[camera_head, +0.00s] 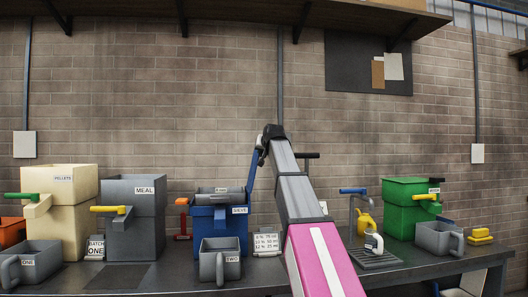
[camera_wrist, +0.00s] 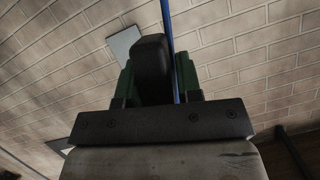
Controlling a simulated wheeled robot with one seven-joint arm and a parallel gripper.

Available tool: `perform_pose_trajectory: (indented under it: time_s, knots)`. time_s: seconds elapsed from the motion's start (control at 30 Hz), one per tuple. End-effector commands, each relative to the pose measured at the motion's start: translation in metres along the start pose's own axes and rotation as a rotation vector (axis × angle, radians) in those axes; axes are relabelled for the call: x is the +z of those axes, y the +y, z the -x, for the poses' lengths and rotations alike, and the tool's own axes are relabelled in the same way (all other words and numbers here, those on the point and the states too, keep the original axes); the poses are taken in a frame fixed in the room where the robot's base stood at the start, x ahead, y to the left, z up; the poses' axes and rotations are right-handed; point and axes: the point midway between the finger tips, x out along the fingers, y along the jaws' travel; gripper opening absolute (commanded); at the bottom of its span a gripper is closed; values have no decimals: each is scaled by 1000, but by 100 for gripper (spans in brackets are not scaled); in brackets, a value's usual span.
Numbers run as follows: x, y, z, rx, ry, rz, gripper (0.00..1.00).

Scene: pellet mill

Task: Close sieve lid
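The blue sieve (camera_head: 231,225), with a label on its front, stands on the bench. Its blue lid (camera_head: 254,172) stands up, open, at the right side of the box and is seen nearly edge-on. My gripper (camera_head: 264,146) is at the lid's upper end, and they overlap in the head view. I cannot tell whether they touch. In the wrist view a dark finger shows in front of green parts, and a thin blue strip, apparently the lid (camera_wrist: 169,22), runs behind it. The gap between the fingers is hidden.
A grey cup marked TWO (camera_head: 220,262) stands before the sieve. The grey MEAL bin (camera_head: 133,222) and cream PELLETS bin (camera_head: 72,222) are left. A label card (camera_head: 266,243), a tap stand (camera_head: 372,256) and a green bin (camera_head: 402,217) are right. A shelf (camera_head: 230,14) hangs above.

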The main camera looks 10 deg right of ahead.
Motion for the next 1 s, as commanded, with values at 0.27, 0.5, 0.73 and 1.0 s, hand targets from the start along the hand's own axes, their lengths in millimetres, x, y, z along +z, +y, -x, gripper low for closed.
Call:
perform_pose_trajectory:
  time_s: [0.27, 0.5, 0.73, 1.0]
  knots:
    - [0, -1, 0, 11, -1, 14, 0]
    - [-1, -22, 1, 46, -2, 103, 0]
    - [3, -62, -1, 114, -2, 273, 0]
    - [20, -113, -8, 211, -2, 509, 0]
